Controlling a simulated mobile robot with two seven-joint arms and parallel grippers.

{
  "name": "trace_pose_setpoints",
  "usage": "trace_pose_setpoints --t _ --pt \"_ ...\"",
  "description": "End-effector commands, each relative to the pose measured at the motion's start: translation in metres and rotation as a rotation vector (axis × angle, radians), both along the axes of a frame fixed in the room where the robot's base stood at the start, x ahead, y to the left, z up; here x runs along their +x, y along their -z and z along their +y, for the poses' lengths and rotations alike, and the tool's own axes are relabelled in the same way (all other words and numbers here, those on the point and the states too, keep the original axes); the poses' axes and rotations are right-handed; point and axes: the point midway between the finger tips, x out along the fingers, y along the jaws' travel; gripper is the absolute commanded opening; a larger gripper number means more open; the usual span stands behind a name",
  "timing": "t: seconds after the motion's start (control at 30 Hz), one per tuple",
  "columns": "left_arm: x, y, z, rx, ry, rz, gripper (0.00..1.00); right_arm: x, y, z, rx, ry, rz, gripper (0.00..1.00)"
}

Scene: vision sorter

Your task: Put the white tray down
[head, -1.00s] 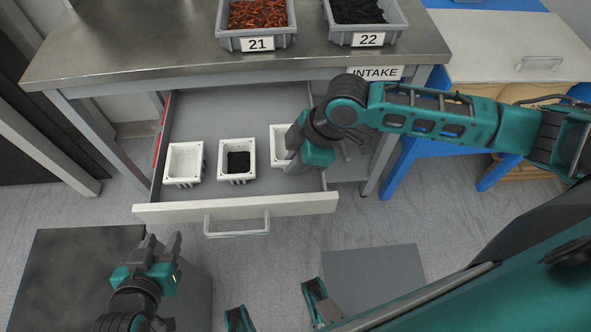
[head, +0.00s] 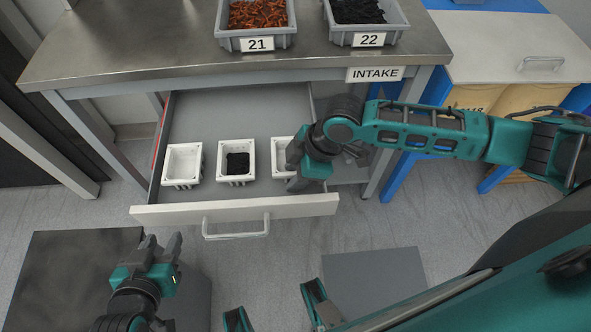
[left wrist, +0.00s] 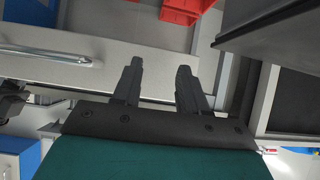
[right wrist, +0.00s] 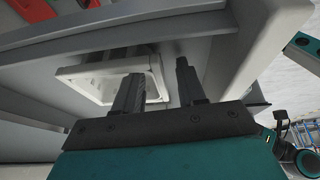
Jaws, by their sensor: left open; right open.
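Three small white trays sit in a row on the floor of the open drawer. The left tray (head: 170,183) looks empty, and the middle tray (head: 222,179) holds black material. The right tray (head: 279,172) is partly hidden by my right gripper (head: 292,184); its contents are not clear. In the right wrist view my right gripper (right wrist: 158,82) is open, with its fingers at one wall of that white tray (right wrist: 72,86): one overlaps the tray, the other is outside it. Contact cannot be told. My left gripper (head: 164,248) is open and empty, away from the trays.
The drawer (head: 180,213) is pulled out under a metal bench (head: 150,45). Grey bins 21 (head: 224,41) and 22 (head: 401,37) stand on the bench. A dark block (head: 60,265) is at lower left. The back of the drawer is clear.

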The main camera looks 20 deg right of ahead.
Motion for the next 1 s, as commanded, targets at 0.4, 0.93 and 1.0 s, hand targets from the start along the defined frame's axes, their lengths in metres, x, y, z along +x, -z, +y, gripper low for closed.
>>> trace_pose_setpoints --t 0.4,0.93,1.0 --pt "0.000 -0.009 0.003 0.007 -0.004 -0.003 0.43 -0.005 -0.038 -0.014 -0.002 0.001 -0.002 0.40" --pt "-0.007 -0.011 0.011 0.023 -0.017 0.004 0.43 -0.019 -0.112 -0.042 -0.001 0.000 0.000 0.40" --pt "-0.007 -0.011 0.011 0.021 -0.018 0.002 0.43 -0.019 -0.114 -0.043 0.000 0.000 0.001 0.40"
